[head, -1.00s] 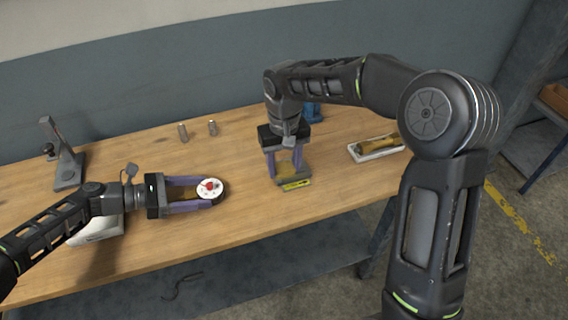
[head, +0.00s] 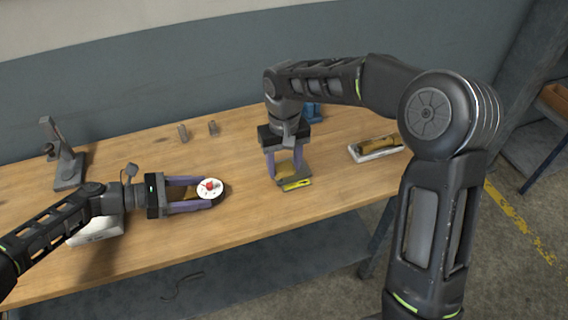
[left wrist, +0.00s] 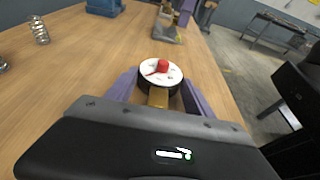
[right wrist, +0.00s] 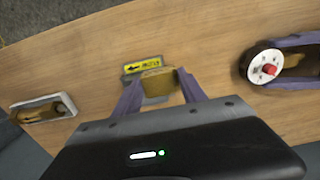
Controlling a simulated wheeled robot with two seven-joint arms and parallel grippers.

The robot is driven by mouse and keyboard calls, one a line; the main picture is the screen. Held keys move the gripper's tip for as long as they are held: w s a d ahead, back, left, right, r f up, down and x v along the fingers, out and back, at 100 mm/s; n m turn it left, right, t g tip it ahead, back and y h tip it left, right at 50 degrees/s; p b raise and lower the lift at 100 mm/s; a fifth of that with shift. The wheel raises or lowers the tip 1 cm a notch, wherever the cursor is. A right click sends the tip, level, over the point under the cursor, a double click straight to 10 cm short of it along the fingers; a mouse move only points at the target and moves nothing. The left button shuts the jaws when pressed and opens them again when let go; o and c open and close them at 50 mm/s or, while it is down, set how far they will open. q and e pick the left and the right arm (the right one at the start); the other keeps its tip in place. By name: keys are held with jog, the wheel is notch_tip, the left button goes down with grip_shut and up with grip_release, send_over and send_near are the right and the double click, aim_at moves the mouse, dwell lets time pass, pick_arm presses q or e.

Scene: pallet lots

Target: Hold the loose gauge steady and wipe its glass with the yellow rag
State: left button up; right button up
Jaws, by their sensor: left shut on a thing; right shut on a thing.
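The loose gauge (head: 210,189) has a round white face with a red mark or knob in its middle. It also shows in the left wrist view (left wrist: 160,72), with a brass-coloured stem below the dark case. My left gripper (head: 192,194) is shut on it, with the face turned up. My right gripper (head: 286,172) is shut on a mustard-yellow folded piece that looks like the yellow rag (right wrist: 158,82). The rag is right of the gauge and apart from it. It is over a grey plate with a yellow label (head: 296,184); I cannot tell whether they touch.
A white tray (head: 362,156) with a tan thing in it is at the right on the wooden table (head: 245,240). Two small metal cylinders or springs (head: 183,133) stand at the back. A grey stand (head: 66,165) is at the left. A blue thing (head: 313,112) is behind my right gripper.

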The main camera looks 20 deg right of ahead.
aim_at(218, 193)
jog(key=a+n, duration=0.1)
jog(key=a, duration=0.2)
jog(key=w+a+n, duration=0.1)
jog(key=a, duration=0.2)
jog(key=a+r+n, duration=0.1)
jog(key=a, duration=0.3)
jog(key=shift+w+n, duration=0.2)
jog(key=shift+n, duration=0.1)
jog(key=a+n, duration=0.1)
jog(key=n, duration=0.1)
jog(key=a+r+n, duration=0.1)
jog(key=a+n, duration=0.1)
jog(key=a+r+n, duration=0.1)
jog(key=a+n, duration=0.1)
jog(key=shift+w+a+n, duration=0.25)
jog(key=shift+w+n, duration=0.15)
jog(key=n, duration=0.2)
jog(key=r+n, duration=0.1)
jog(key=n, duration=0.1)
jog(key=shift+d, duration=0.15)
jog(key=shift+f, duration=0.15)
jog(key=shift+f, duration=2.55)
jog(key=shift+f, duration=0.4)
